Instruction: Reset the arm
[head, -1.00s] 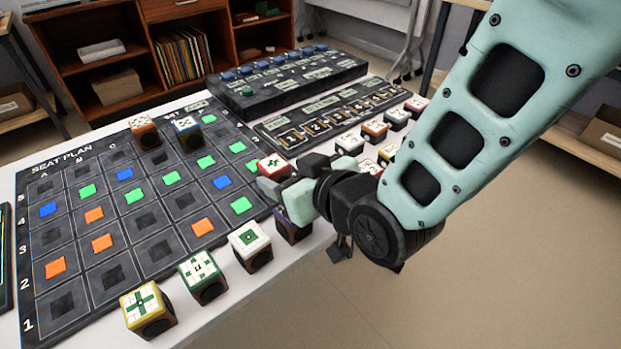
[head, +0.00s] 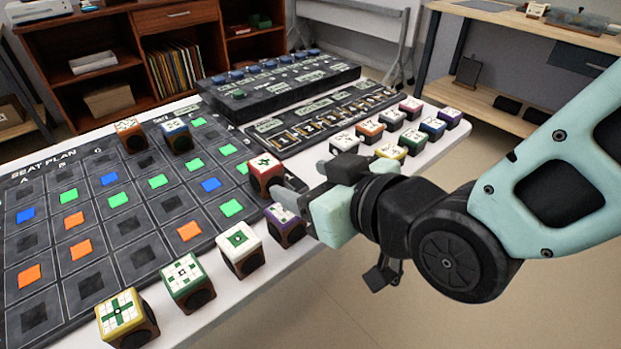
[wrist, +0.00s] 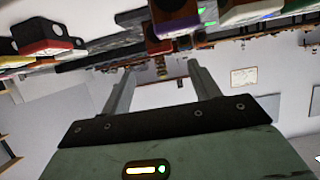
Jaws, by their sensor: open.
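My gripper (head: 300,193) is at the right edge of the white table in the head view, beside a red-sided cube (head: 265,172) and a purple-sided cube (head: 286,224). I cannot tell whether it touches either one. In the wrist view the two fingers of my gripper (wrist: 161,68) are apart with nothing between them. My teal arm reaches in from the right side of the head view.
The black seat plan board (head: 128,262) holds green, blue and orange tiles. Cubes line its front edge, including a yellow one (head: 123,317). More cubes (head: 432,127) stand at the table's far right corner. A control box (head: 270,88) stands behind. The floor at right is free.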

